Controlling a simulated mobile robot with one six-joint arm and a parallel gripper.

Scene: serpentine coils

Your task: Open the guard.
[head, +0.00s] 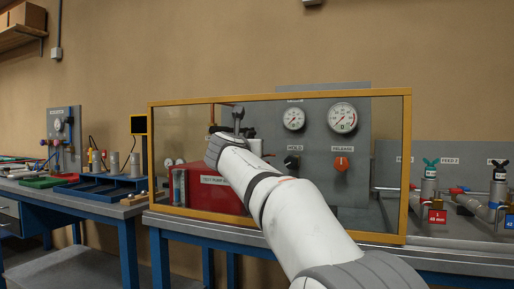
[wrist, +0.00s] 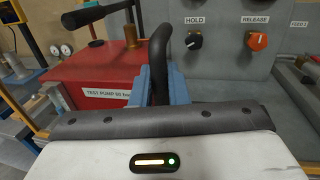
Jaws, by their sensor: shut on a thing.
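The guard (head: 408,160) is a clear panel in a yellow frame, upright at the front of the bench in the head view. It stands in front of a red test pump (head: 212,190) and a grey gauge panel (head: 365,140). My gripper (wrist: 161,85) is shut on a black curved handle (wrist: 160,45), its blue fingers on either side of it. The handle appears to be the guard's; its attachment is hidden. In the head view my white arm crosses in front of the guard and hides the gripper's fingertips.
The gauge panel carries a black HOLD knob (wrist: 194,39) and an orange RELEASE knob (wrist: 258,41). Valves and pipes (head: 465,200) stand to the right. Another blue bench (head: 90,205) with trays and tools is at the left. Bare wall lies above the guard.

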